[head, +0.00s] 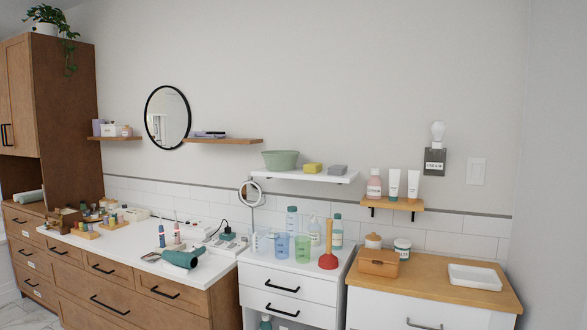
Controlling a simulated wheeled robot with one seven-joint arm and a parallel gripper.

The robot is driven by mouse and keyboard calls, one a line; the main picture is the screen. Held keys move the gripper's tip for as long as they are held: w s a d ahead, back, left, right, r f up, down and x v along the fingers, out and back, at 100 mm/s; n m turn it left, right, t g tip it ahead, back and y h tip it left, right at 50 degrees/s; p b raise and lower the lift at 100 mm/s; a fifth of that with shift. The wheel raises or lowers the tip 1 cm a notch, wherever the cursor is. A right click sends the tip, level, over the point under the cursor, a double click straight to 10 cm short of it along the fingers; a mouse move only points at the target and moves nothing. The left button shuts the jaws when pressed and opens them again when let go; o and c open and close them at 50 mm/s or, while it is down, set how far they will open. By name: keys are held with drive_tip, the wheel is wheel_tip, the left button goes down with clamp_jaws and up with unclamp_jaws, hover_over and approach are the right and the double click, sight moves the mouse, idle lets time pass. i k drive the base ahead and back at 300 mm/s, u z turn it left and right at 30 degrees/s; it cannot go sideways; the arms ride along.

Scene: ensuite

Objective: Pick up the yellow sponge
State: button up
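The yellow sponge (312,168) lies on a white wall shelf (290,175) in the head view. It sits between a green bowl (280,159) on its left and a grey sponge-like block (337,170) on its right, with small gaps to each. Nothing covers the yellow sponge from this side. My gripper is not in view.
Below the shelf, a white cabinet top holds bottles, cups (281,245) and a red plunger (328,256). A round mirror (252,193) stands below the shelf's left end. A small wooden shelf (391,203) with bottles is at right. The wall above is clear.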

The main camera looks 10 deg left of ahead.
sight(312, 168)
drive_tip(key=u, duration=0.85)
drive_tip(key=i, duration=0.75)
drive_tip(key=u, duration=0.9)
drive_tip(key=i, duration=1.15)
drive_tip(key=z, duration=0.8)
drive_tip(key=i, duration=0.8)
drive_tip(key=z, duration=0.9)
